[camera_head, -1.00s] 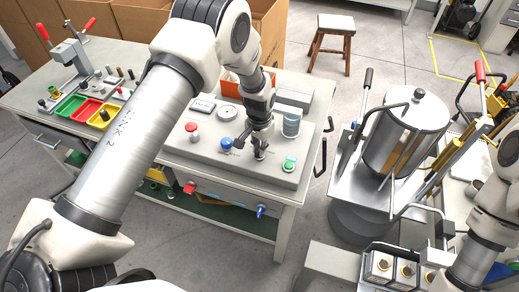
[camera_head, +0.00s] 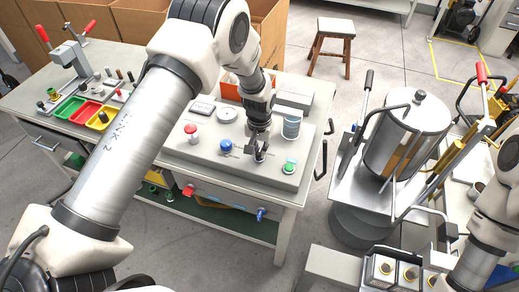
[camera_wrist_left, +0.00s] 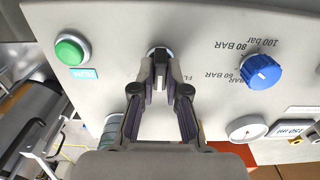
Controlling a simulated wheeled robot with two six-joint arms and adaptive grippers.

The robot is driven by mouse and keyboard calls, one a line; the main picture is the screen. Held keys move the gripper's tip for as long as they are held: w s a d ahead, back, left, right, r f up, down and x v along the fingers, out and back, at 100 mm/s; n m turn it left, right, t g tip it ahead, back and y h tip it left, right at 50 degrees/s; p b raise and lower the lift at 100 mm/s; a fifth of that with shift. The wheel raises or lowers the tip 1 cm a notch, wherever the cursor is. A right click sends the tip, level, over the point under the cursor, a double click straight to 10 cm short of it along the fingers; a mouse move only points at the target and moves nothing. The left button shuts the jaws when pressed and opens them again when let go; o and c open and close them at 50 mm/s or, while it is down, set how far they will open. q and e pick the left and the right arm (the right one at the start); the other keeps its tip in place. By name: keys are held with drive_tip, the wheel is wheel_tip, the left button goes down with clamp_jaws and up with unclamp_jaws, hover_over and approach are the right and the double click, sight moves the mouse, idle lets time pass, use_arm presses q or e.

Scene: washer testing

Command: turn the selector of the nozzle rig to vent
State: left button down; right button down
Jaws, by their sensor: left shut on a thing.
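The nozzle rig (camera_head: 180,153) is a light grey sloped panel box on the bench. Its selector (camera_wrist_left: 160,64) is a small knob, mostly hidden by my fingers in the left wrist view. My left gripper (camera_head: 258,154) points down onto the panel; in the left wrist view my left gripper (camera_wrist_left: 160,74) is shut on the selector, one finger on each side. Lettering beside it is partly covered, with only "FL" readable, so I cannot tell which mark the selector points to. My right gripper is outside the views; only the right arm shows.
On the panel are a blue knob (camera_head: 226,146) with bar marks, a green button (camera_head: 289,168), a red button (camera_head: 191,129) and a round gauge (camera_head: 227,114). Coloured trays (camera_head: 88,112) lie on the bench at left. A metal tank (camera_head: 405,140) stands at right.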

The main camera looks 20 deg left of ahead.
use_arm(q)
drive_tip(key=c, duration=1.2)
unclamp_jaws()
drive_tip(key=shift+f, duration=0.1)
wheel_tip(320, 180, up, 12)
